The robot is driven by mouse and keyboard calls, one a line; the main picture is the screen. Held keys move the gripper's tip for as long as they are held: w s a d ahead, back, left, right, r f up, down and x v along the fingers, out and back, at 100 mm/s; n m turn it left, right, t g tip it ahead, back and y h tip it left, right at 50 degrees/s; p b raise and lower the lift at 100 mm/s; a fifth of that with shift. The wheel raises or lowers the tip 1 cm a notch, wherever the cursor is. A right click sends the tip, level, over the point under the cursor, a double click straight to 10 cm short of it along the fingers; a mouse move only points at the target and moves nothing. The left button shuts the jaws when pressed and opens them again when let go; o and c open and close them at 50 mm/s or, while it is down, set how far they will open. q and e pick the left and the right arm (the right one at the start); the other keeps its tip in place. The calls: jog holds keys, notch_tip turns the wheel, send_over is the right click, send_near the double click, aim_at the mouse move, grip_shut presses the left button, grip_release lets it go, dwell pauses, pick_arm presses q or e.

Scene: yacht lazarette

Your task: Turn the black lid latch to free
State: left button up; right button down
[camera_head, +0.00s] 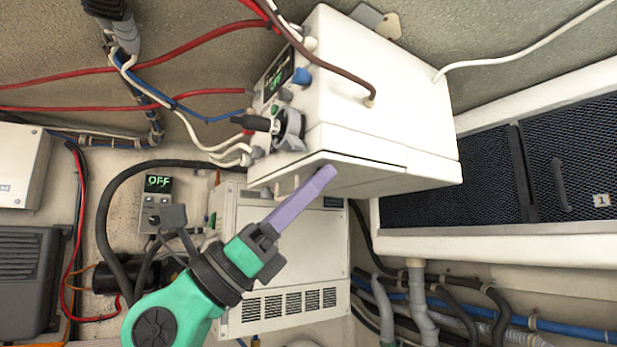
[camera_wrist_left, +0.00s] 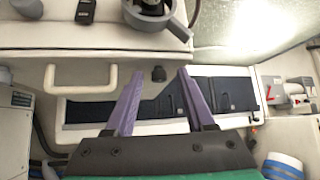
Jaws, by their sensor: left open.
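My left gripper (camera_head: 318,178) reaches up from below, its purple fingers near the lower edge of the white box (camera_head: 385,95). In the left wrist view the gripper (camera_wrist_left: 158,76) is open and empty. A small black knob, which looks like the lid latch (camera_wrist_left: 158,74), shows between the fingertips in that view, below the edge of the white box. I cannot tell its turn position or whether the fingers touch it. I cannot make it out in the head view. My right gripper is not in view.
A grey rotary handle with a black grip (camera_head: 288,130) sticks out of the box's front; a white pull handle (camera_wrist_left: 80,76) shows in the left wrist view. Red, blue and white cables hang at left. A white vented unit (camera_head: 290,290) stands below, and a mesh-fronted locker (camera_head: 480,170) at right.

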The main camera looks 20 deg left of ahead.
pick_arm(q)
grip_shut()
jog(key=shift+w+f+g, duration=0.1)
jog(key=shift+g, duration=0.2)
jog(key=shift+w+d+m+t+y+p, duration=0.1)
jog(key=shift+w+m+t+y+p, duration=0.25)
jog(key=shift+m+t+y+p, duration=3.5)
jog(key=shift+w+m+t+h+b, duration=0.3)
jog(key=shift+m+t+h, duration=1.6)
jog(key=shift+t, duration=6.05)
jog(key=shift+w+d+m+t+y+p, duration=0.1)
jog(key=shift+w+m+t+y+p, duration=0.35)
jog(key=shift+m+t+y+p, duration=2.65)
jog(key=t+h+b, duration=0.2)
jog(key=t+h, duration=0.1)
jog(key=t, duration=0.2)
jog(key=shift+m, duration=0.25)
